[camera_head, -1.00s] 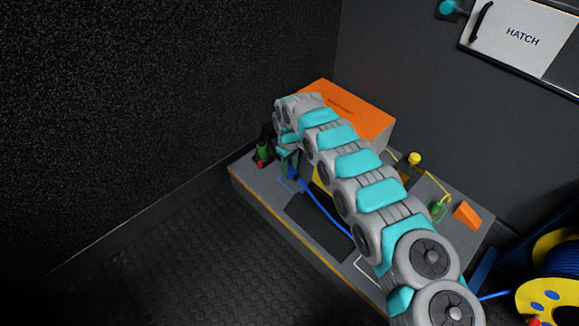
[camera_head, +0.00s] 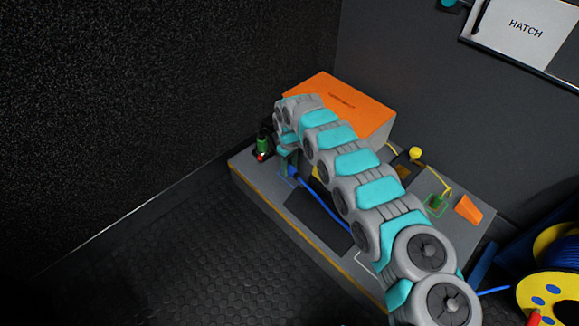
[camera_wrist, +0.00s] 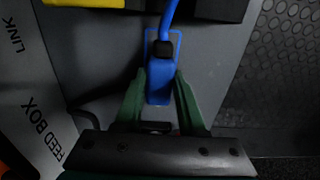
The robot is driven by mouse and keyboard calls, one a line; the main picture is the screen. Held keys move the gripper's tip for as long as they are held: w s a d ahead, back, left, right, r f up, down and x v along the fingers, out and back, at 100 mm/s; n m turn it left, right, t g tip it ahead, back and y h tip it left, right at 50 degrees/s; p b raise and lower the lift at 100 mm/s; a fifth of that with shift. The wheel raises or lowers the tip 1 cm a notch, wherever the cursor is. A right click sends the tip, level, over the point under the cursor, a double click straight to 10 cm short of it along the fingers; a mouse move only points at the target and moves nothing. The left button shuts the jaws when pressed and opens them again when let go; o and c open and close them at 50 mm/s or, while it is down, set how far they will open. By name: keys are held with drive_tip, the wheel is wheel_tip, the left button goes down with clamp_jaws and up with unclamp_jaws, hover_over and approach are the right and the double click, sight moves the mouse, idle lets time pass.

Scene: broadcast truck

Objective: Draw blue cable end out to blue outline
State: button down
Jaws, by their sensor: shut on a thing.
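The blue cable end (camera_wrist: 160,86) is a blue plug with a black collar, held between the green fingers of my gripper (camera_wrist: 160,79) in the wrist view. The blue cable (camera_wrist: 168,17) runs from the collar to the top of that view. Whether the plug touches the surface is unclear. In the head view, my gripper (camera_head: 289,163) is at the bench's left end, partly hidden by my arm, with the cable (camera_head: 325,207) trailing right.
The orange-topped feed box (camera_head: 345,103) stands behind my arm. An orange wedge (camera_head: 468,209) and a yellow cable drum (camera_head: 545,295) are at right. The floor in front is clear.

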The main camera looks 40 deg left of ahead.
drive_tip(key=shift+f+b, duration=0.3)
drive_tip(key=shift+f, duration=0.65)
idle(0.3)
drive_tip(key=shift+c, duration=2.1)
unclamp_jaws()
drive_tip(key=shift+r, duration=0.1)
